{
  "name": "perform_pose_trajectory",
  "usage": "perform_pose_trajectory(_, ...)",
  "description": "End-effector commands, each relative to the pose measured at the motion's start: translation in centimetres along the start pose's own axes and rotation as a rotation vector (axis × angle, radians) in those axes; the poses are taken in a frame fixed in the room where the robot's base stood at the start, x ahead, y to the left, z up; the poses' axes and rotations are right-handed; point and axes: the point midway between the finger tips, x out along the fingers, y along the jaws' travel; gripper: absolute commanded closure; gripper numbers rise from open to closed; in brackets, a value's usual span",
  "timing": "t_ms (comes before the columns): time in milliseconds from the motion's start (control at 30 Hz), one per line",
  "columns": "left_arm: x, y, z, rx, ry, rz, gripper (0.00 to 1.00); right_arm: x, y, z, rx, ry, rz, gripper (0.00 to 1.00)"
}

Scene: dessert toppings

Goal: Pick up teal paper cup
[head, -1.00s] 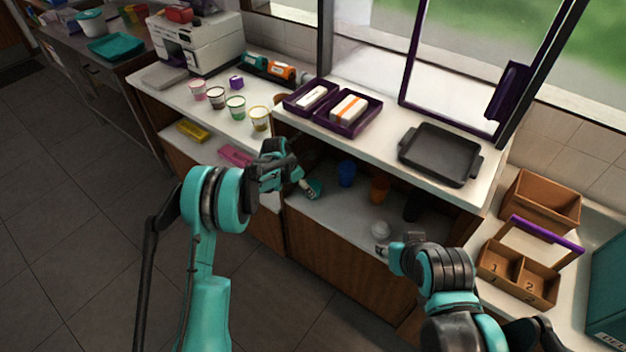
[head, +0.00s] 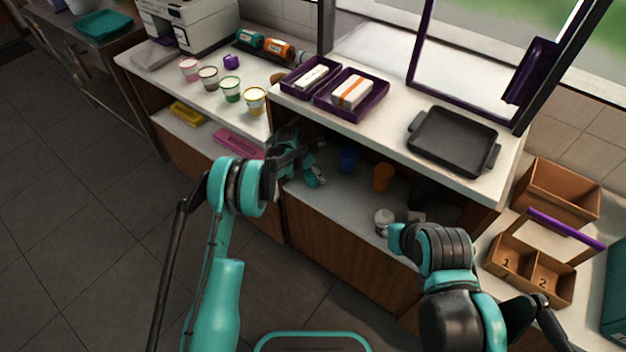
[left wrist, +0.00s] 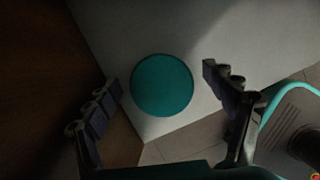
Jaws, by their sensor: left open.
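The teal paper cup (left wrist: 162,85) shows in the left wrist view as a round teal disc on the pale shelf, near the shelf's dark wooden side wall. My left gripper (left wrist: 160,77) is open, with one finger on each side of the cup in that view; I see no finger touching it. In the head view my left gripper (head: 293,160) reaches into the lower shelf opening, and the arm partly hides that spot. My right arm's end is low in front of the shelf, and its fingers are not clear.
On the lower shelf stand a blue cup (head: 349,160), an orange cup (head: 383,177) and a white item (head: 383,217). The countertop above holds purple trays (head: 377,108) and a dark pan (head: 453,141). The wooden side wall (left wrist: 45,75) is close to my left gripper.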

Motion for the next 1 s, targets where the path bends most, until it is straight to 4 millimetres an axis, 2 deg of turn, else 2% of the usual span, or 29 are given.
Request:
perform_pose_trajectory(33, 0.5, 0.0, 0.0, 0.0, 0.0, 0.0, 0.16, 0.2, 0.0, 0.1, 0.0, 0.0, 0.0, 0.6)
perform_pose_trajectory(233, 0.3, 0.0, 0.0, 0.0, 0.0, 0.0, 0.16, 0.1, 0.0, 0.0, 0.0, 0.0, 0.0, 0.6)
perform_pose_trajectory(400, 0.3, 0.0, 0.0, 0.0, 0.0, 0.0, 0.61, 0.1, 0.0, 0.0, 0.0, 0.0, 0.0, 0.6)
perform_pose_trajectory(467, 0.3, 0.0, 0.0, 0.0, 0.0, 0.0, 0.74, 0.1, 0.0, 0.0, 0.0, 0.0, 0.0, 0.6)
perform_pose_trajectory(800, 0.2, -0.1, 0.1, 0.0, 0.001, 0.0, 0.74, -0.1, 0.0, -0.1, 0.0, 0.0, 0.0, 0.6)
perform_pose_trajectory(1000, -1.1, -0.4, 0.5, 0.0, 0.0, 0.0, 0.74, -1.0, 0.0, -0.7, 0.0, 0.0, 0.0, 0.6)
